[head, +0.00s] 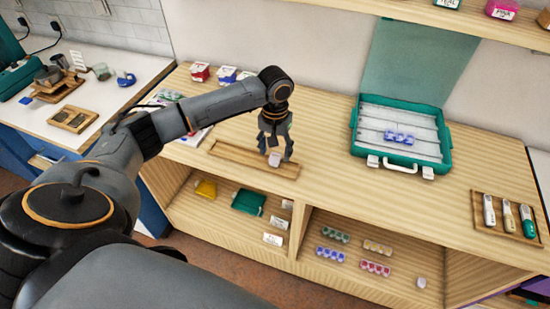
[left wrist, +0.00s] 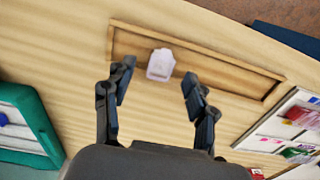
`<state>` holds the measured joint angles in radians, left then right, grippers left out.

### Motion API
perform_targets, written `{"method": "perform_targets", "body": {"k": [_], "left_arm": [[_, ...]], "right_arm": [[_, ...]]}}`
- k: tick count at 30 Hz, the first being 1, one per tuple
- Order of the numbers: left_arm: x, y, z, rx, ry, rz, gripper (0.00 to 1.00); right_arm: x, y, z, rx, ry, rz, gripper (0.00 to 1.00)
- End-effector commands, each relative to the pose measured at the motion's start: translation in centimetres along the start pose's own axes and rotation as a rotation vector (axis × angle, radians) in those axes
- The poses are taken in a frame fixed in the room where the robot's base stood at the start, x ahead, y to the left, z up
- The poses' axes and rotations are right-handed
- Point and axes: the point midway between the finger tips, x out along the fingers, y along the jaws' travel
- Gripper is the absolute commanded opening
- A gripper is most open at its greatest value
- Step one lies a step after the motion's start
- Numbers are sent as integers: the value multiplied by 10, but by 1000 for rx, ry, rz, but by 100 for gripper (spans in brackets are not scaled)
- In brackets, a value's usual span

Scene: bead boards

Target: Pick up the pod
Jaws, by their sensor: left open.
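A small whitish pod (head: 274,160) sits at the long shallow wooden tray (head: 230,153) on the wooden counter. In the left wrist view the pod (left wrist: 160,65) is near the tray's near edge (left wrist: 222,88), left of its middle. My left gripper (head: 275,148) points down over the tray, just above the pod. In the left wrist view its two fingers (left wrist: 158,82) are spread apart, with the pod beyond and between their tips. Nothing is between the pads. My right gripper is not in view.
A teal open case (head: 358,130) holding a blue bead strip stands to the right. A small tray with several handled tools (head: 508,215) lies at far right. Small boxes (head: 200,72) stand behind my arm. Shelves below hold bead strips (head: 375,268) and another whitish item (head: 421,282).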

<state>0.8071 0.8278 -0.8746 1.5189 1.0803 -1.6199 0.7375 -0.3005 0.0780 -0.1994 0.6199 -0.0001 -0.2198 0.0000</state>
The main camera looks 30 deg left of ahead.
Motion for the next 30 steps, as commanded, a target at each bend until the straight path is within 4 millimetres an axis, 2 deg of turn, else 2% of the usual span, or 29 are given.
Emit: {"method": "perform_targets", "body": {"k": [1, 6, 14, 18, 21, 30], "left_arm": [[5, -2, -1, -2, -3, -2, 57], [25, -1, -1, 1, 0, -1, 57], [28, -1, -1, 1, 2, 0, 57], [28, -1, -1, 1, 2, 0, 28], [28, -1, -1, 1, 2, 0, 10], [27, -1, -1, 0, 2, 0, 10]], "right_arm": [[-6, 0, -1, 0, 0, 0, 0], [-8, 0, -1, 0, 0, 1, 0], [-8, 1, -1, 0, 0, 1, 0], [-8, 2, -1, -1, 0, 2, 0], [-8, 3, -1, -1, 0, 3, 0], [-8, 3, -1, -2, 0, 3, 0]]}}
